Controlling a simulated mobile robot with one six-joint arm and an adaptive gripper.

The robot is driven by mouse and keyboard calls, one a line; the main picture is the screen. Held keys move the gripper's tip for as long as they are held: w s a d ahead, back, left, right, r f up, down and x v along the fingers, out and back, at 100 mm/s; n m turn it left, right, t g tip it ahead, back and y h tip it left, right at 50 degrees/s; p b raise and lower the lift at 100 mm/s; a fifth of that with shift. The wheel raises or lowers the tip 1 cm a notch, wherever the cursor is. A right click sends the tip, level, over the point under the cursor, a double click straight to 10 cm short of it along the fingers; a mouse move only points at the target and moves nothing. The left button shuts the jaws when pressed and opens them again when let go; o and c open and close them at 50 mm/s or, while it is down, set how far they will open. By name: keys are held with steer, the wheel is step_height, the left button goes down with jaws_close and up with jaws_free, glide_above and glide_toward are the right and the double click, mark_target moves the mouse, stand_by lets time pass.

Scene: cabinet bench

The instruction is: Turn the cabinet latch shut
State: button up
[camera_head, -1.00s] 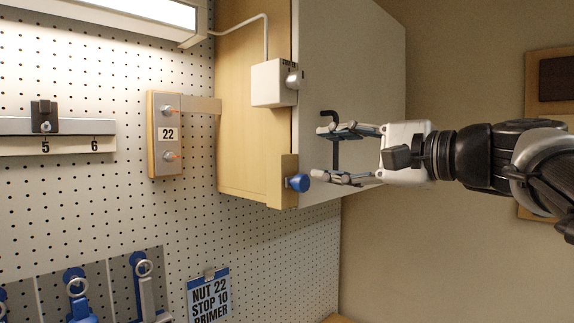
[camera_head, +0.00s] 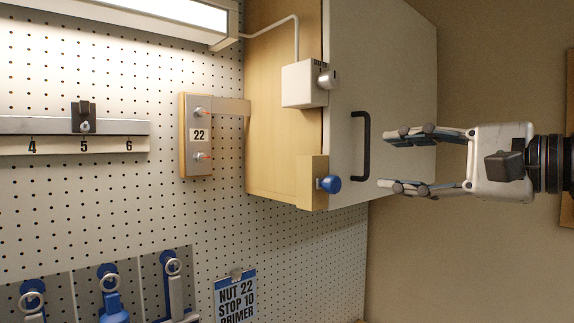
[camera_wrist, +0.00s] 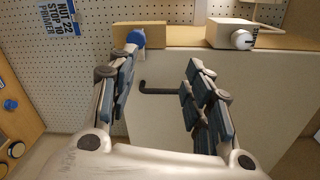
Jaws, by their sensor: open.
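The cabinet door (camera_head: 385,60) is a pale panel that looks flush against the light wood cabinet body (camera_head: 268,150). A black bar handle (camera_head: 366,146) is on the door. The latch is a blue knob (camera_head: 330,184) on a wooden block (camera_head: 311,181) at the door's lower edge; its turned angle is hard to tell. My gripper (camera_head: 388,162) is open and empty, to the right of the handle and apart from it. In the wrist view the blue knob (camera_wrist: 136,38) shows beyond the left finger, and the handle (camera_wrist: 160,90) lies between the fingers.
A white box (camera_head: 303,84) with a knob sits on the cabinet above the latch. A plate marked 22 (camera_head: 197,135), a rail (camera_head: 30,126) and hanging tools (camera_head: 175,285) are on the pegboard to the left. A sign (camera_head: 236,300) hangs below. Space before the door is clear.

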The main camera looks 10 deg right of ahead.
steer(key=v, duration=0.7)
steer(key=shift+s+f, duration=0.2)
steer(key=shift+f, duration=0.05)
stand_by(0.3)
steer(key=shift+d+p, duration=0.1)
steer(key=shift+p, duration=0.2)
